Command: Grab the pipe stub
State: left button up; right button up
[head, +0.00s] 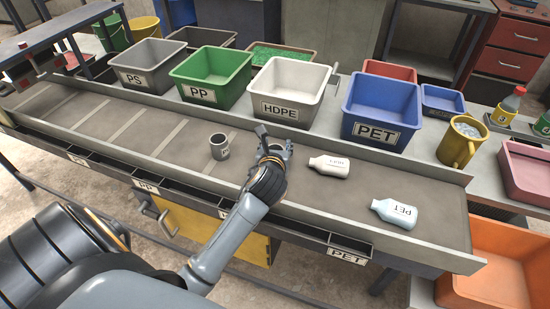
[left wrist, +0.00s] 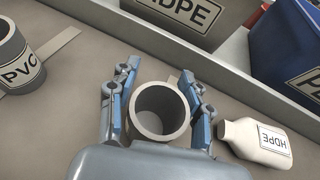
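My left gripper (head: 268,140) is low over the conveyor belt, pointing away from me. In the left wrist view, its two fingers (left wrist: 162,105) stand on either side of a grey pipe stub (left wrist: 160,110), whose open round end faces the camera. The fingers lie very close to its sides; I cannot tell whether both press on it. In the head view this stub is hidden by the gripper. Another grey pipe stub (head: 219,146), labelled PVC in the left wrist view (left wrist: 20,65), stands on the belt to the left, apart from the gripper. My right gripper is out of view.
A white HDPE bottle (head: 329,166) and a pale blue PET bottle (head: 396,213) lie on the belt to the right. Behind the belt's rail stand the grey PS, green PP (head: 212,76), white HDPE (head: 289,88) and blue PET (head: 382,110) bins. The belt's left part is clear.

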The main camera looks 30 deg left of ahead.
pick_arm(q)
jog(key=c, duration=0.6)
jog(key=shift+c, duration=0.4)
